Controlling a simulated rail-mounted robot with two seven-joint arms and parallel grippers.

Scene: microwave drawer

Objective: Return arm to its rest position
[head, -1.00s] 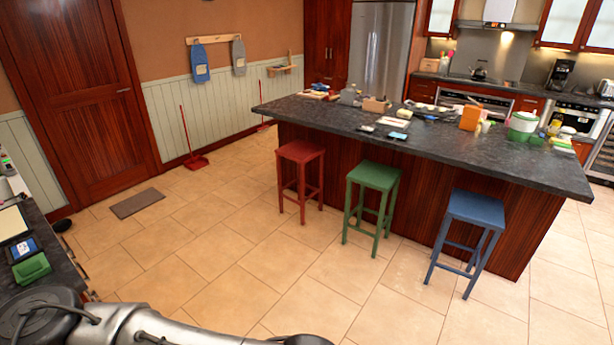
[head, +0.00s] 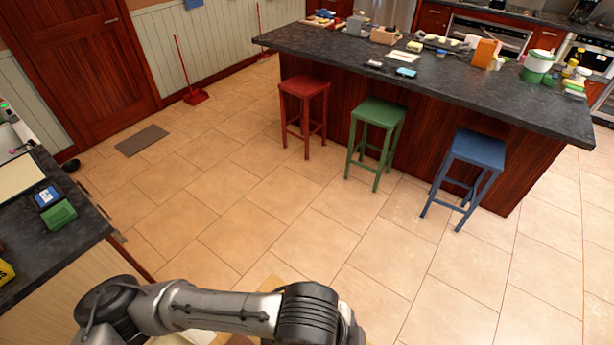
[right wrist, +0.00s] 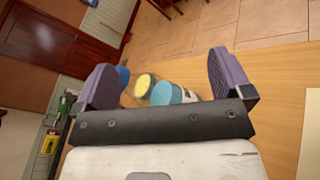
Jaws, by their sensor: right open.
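My right gripper (right wrist: 162,72) shows in the right wrist view with its two purple fingers spread wide. Nothing is held between them. Beyond the fingers, a jar with a light blue lid (right wrist: 164,94) and a yellow round lid or container (right wrist: 146,83) are near a wooden surface (right wrist: 275,95). A darker blue item (right wrist: 123,75) is partly hidden by the left finger. In the head view, one of my arms crosses the bottom edge; its gripper is out of the picture. My left gripper is not seen.
A dark island counter (head: 440,75) holds several items. A red stool (head: 304,88), green stool (head: 379,112) and blue stool (head: 476,150) stand before it. A dark counter (head: 85,235) with a green box (head: 59,216) is at left. The tiled floor between is open.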

